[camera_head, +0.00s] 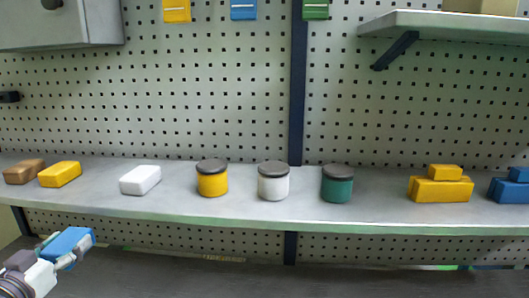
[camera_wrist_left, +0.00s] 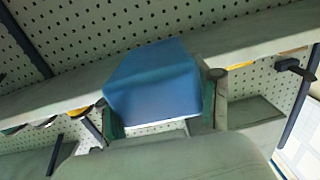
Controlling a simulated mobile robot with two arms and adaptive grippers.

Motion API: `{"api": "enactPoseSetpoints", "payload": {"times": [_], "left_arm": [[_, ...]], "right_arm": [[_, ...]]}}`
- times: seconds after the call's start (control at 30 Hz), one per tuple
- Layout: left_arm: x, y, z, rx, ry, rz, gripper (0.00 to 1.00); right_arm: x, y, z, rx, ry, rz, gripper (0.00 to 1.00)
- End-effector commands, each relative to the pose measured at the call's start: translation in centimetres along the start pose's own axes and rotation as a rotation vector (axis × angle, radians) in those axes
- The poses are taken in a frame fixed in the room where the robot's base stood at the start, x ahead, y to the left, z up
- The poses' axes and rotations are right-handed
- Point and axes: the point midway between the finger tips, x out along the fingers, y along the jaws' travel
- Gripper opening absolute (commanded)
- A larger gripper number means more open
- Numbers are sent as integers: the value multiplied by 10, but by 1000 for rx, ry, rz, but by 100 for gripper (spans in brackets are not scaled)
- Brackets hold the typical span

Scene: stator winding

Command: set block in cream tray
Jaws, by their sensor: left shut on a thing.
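A blue block (camera_head: 70,242) is at the lower left of the head view, in front of and below the shelf's front edge. My left gripper (camera_head: 62,256) is shut on it, and the block is held up in the air. In the left wrist view the blue block (camera_wrist_left: 152,82) fills the middle, between the two fingers, and hides part of the shelf behind it. I cannot make out a cream tray in either view. My right gripper is not in view.
A grey shelf (camera_head: 330,217) runs across the pegboard. On it are brown (camera_head: 24,172), yellow (camera_head: 60,174) and white (camera_head: 140,180) blocks. Yellow (camera_head: 212,181), white (camera_head: 273,184) and green (camera_head: 337,186) lidded jars stand mid-shelf. Stacked yellow blocks (camera_head: 441,190) and blue blocks (camera_head: 509,190) sit right.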

Motion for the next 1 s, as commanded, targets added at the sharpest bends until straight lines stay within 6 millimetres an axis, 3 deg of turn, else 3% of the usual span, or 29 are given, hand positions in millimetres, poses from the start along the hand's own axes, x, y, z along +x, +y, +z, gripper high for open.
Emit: {"api": "enactPoseSetpoints", "payload": {"times": [0.03, 0.2, 0.3, 0.5, 0.73, 1.0], "left_arm": [[0, 18, 30, -14, -5, 1, 20], [-10, 86, 102, -16, -2, -4, 20], [-22, 132, 125, -16, 1, -4, 19], [-43, 194, 133, -10, 5, -15, 19], [-61, 217, 136, -3, 0, -24, 19], [-112, 218, 160, -2, -3, -24, 19]], "right_arm": [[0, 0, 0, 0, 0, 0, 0], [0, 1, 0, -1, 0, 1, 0], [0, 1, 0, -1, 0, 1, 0], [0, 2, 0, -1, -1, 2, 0], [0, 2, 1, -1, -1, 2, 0], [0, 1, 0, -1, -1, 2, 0]]}}
